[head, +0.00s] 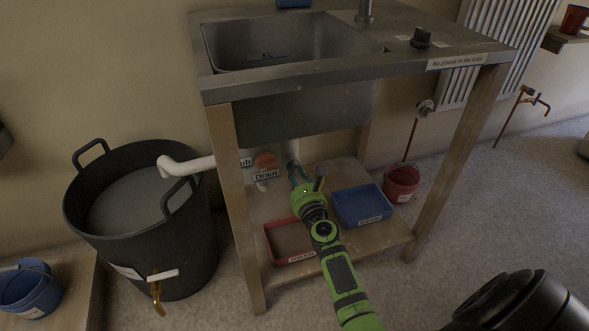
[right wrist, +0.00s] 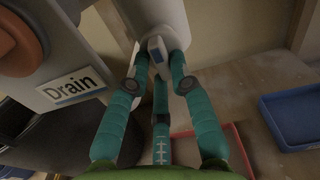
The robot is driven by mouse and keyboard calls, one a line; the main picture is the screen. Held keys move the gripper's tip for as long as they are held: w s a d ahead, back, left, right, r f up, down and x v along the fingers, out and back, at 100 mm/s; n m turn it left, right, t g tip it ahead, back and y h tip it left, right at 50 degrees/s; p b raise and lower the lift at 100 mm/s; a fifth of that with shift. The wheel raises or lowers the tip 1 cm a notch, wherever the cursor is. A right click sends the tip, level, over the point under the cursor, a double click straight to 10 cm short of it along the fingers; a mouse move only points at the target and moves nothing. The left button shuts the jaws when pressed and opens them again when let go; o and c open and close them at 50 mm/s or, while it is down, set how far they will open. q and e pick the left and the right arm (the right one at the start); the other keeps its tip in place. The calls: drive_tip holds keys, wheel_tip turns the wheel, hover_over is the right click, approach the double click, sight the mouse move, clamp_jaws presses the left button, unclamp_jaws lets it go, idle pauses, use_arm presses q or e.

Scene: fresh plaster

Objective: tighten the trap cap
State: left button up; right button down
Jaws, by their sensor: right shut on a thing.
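Under the sink, my right gripper (head: 301,176) reaches in below the white trap (head: 291,150). In the right wrist view the teal fingers of the gripper (right wrist: 158,62) are closed on both sides of the trap cap (right wrist: 157,46), a pale winged piece with a blue mark at the bottom of the white trap body (right wrist: 158,15). A third finger stands below it. In the head view the cap is hidden behind the fingers. I cannot tell how tightly the cap sits. My left gripper is not in view.
A panel with an orange knob (head: 265,160) and a Drain label (head: 266,176) is left of the trap. A red tray (head: 270,246) and blue tray (head: 362,205) lie on the lower shelf. Wooden legs (head: 236,190) flank the space. A black tub (head: 140,240) stands left, a red bucket (head: 401,184) right.

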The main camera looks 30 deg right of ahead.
drive_tip(key=c, duration=1.2)
unclamp_jaws()
drive_tip(key=shift+w+a+r, duration=0.3)
drive_tip(key=shift+a+r, duration=0.1)
drive_tip(key=shift+a, duration=0.2)
drive_tip(key=shift+c, duration=0.2)
drive_tip(key=shift+s+f, duration=0.1)
drive_tip(key=v, duration=1.2)
drive_tip(key=shift+d+f, duration=0.25)
drive_tip(key=shift+d, duration=0.1)
drive_tip(key=shift+s, duration=0.15)
